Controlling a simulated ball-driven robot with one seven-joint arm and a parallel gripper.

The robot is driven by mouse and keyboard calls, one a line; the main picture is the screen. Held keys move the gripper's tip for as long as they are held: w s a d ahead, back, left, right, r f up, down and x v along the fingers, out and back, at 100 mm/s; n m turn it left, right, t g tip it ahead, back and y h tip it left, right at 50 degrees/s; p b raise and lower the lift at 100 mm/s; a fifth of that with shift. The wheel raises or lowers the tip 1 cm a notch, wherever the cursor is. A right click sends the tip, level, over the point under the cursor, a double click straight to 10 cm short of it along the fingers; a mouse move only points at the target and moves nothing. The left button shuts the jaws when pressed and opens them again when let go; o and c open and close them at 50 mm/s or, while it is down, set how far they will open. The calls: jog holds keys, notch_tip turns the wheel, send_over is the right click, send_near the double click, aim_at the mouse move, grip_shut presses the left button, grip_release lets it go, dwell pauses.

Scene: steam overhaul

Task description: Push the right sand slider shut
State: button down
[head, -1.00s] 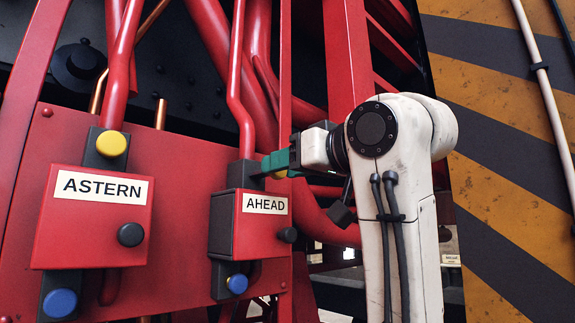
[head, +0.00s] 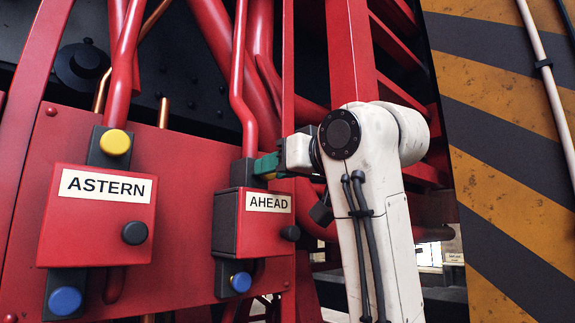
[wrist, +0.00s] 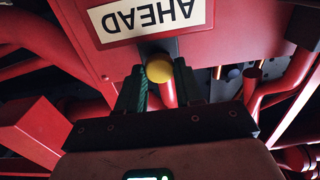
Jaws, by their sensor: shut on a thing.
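The right sand slider is the red AHEAD box (head: 264,232) on a dark vertical bar (head: 229,274), with a yellow knob (head: 268,177) at its upper end and a blue knob (head: 241,282) at its lower end. My gripper (head: 266,165) reaches in from the right with green fingers at the top of this box. In the wrist view, my gripper (wrist: 160,72) has a finger on each side of the yellow knob (wrist: 159,68) and is shut on it. The AHEAD label (wrist: 145,18) appears upside down there. The fingers partly hide the knob in the head view.
The ASTERN box (head: 98,222), with its own yellow knob (head: 116,142) and blue knob (head: 65,301), stands to the left. A red pipe (head: 241,90) runs down behind the AHEAD box. A red post (head: 349,55) stands behind my arm. A striped panel (head: 510,160) stands at the right.

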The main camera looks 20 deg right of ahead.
jog(key=shift+r, duration=0.1)
jog(key=shift+w, duration=0.1)
jog(key=c, duration=1.2)
grip_release()
jog(key=o, duration=0.3)
jog(key=shift+w+a, duration=0.1)
jog(key=shift+w, duration=0.1)
jog(key=shift+o, duration=0.8)
jog(key=shift+s, duration=0.1)
jog(key=b+v, duration=0.4)
jog(key=v, duration=0.6)
jog(key=shift+s, duration=0.35)
